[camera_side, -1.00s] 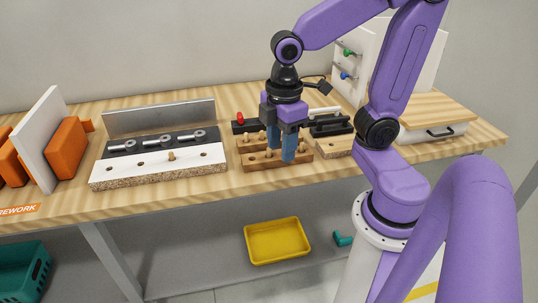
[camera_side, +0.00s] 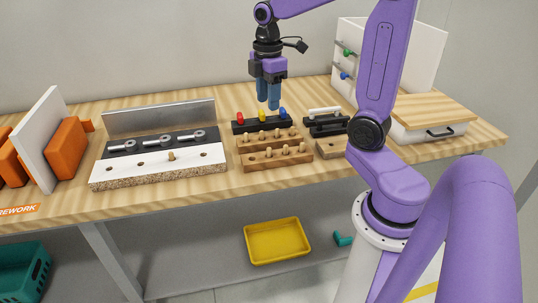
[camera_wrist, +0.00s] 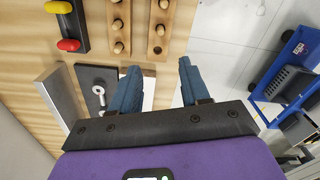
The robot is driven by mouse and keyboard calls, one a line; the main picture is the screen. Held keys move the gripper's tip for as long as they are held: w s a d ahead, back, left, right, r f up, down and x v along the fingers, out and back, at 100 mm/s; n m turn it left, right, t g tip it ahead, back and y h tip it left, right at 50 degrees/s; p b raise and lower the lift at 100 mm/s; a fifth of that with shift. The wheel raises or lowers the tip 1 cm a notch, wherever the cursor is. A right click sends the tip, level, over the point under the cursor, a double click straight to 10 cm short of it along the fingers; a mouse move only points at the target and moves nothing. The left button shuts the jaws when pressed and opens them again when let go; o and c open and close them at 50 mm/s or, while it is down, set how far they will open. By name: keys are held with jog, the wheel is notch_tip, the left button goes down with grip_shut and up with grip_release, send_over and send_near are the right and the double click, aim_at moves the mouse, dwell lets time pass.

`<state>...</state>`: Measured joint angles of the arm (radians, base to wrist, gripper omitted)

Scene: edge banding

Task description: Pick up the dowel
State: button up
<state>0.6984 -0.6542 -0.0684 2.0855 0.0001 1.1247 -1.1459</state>
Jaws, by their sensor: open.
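Two wooden racks stand mid-table with several short tan dowels upright in them. The front rack (camera_side: 246,167) has dowels such as this one (camera_side: 285,150), with an empty hole at its left. The rear rack (camera_side: 243,147) stands just behind. In the wrist view, dowels (camera_wrist: 118,47) show in the racks at the top. One more dowel (camera_side: 171,156) stands in the white-topped panel (camera_side: 108,175) to the left. My gripper (camera_side: 268,106) is raised above and behind the racks, pointing down. In the wrist view its blue fingers (camera_wrist: 158,66) are apart with nothing between them.
A black holder (camera_side: 240,128) with red, yellow and blue knobs stands behind the racks, below my fingertips. A metal upright plate (camera_side: 160,117) stands behind the panel. A black tool rest (camera_side: 325,130) and white cabinet (camera_side: 430,132) are at right. Bare table lies in front.

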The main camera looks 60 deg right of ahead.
aim_at(269, 148)
notch_tip(269, 148, down, 16)
jog(key=shift+s+r, duration=0.1)
jog(key=shift+s, duration=0.05)
dwell(0.6)
grip_shut()
